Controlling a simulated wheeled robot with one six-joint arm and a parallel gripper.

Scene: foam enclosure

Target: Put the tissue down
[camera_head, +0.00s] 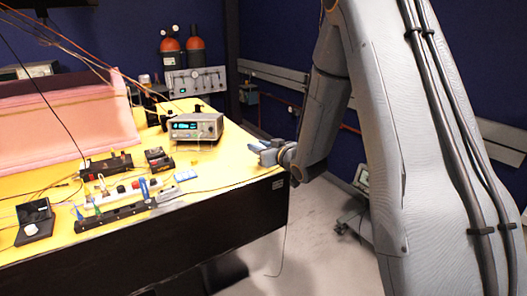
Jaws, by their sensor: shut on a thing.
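My gripper (264,155) is at the table's right edge, small in the view and low over the yellow top. It is shut on a small pale blue-white thing (255,147), which I take to be the tissue. Its shape is mostly hidden by the gripper and too small to make out. I cannot tell whether it touches the table. The yellow table top (222,172) lies to the left of and below my gripper.
A grey instrument (197,127) with a lit display stands left of my gripper. A black rack (115,215) with coloured tools and a black stand (36,222) are at the front left. A pink foam wall (65,130) stands behind. Bare table lies between instrument and edge.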

